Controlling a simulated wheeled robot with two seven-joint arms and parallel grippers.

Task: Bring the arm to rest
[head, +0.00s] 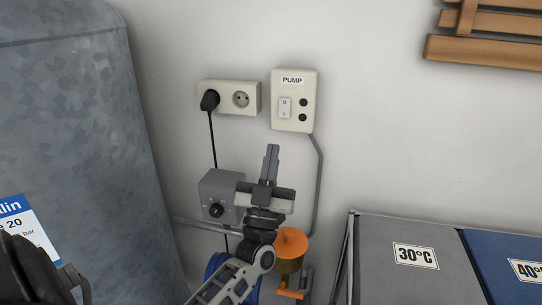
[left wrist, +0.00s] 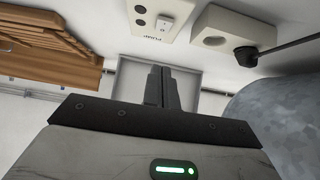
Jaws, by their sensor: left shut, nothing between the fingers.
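My left gripper (head: 271,165) is in the middle of the head view, pointing up, with its two fingers together and nothing between them. Its closed fingers also show in the left wrist view (left wrist: 158,88). It is below the cream pump switch box (head: 294,100) and apart from it in the picture. The switch box also shows at the top of the left wrist view (left wrist: 158,18). My left arm comes in from the bottom of the head view and hides part of the pump behind it. My right gripper cannot be made out in the head view.
A double socket (head: 241,98) with a black plug (head: 209,99) is on the wall. A grey box with a knob (head: 216,192) and an orange-topped pump part (head: 291,242) are near my arm. A grey tank (head: 80,130) stands left, laundry bins (head: 400,226) right, a wooden rack (head: 485,50) above.

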